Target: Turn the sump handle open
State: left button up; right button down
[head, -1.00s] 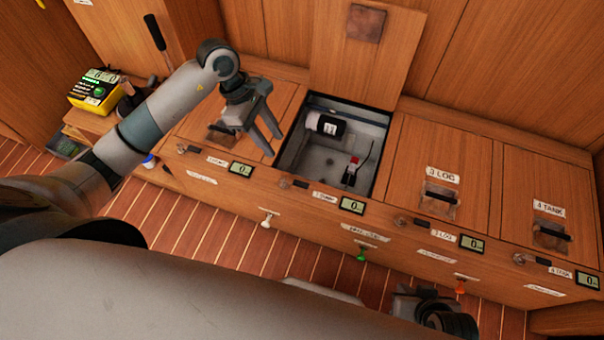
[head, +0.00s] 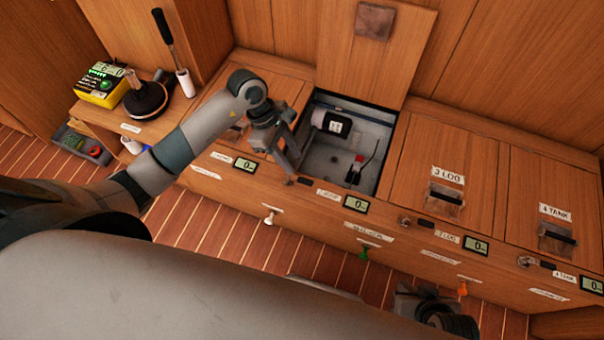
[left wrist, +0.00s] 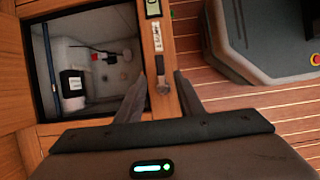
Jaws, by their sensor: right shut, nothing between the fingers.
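The sump handle (head: 305,181), a small metal pivot with a black grip, lies along the front edge of the locker below the open compartment, beside its label and display. My left gripper (head: 288,172) comes down over its pivot end in the head view and partly hides it. In the left wrist view the handle (left wrist: 162,80) shows between the two open fingertips of my left gripper (left wrist: 163,88), its black grip pointing toward the label. I cannot tell whether the fingers touch it. My right gripper (head: 410,300) is low at the bottom right, partly hidden, away from the locker.
The open compartment (head: 378,110) holds a black-and-white cylinder (head: 331,123) and a red-and-black part (head: 355,168); its lid (head: 375,60) stands raised behind. Similar handles (head: 415,224) sit along the front edge. Coloured pulls project from the front face. A yellow meter (head: 101,85) stands left.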

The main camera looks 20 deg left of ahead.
aim_at(305, 181)
pick_arm(q)
jog(key=x, duration=0.8)
jog(key=shift+d+f+b, duration=0.1)
jog(key=shift+f+b, duration=0.2)
grip_shut()
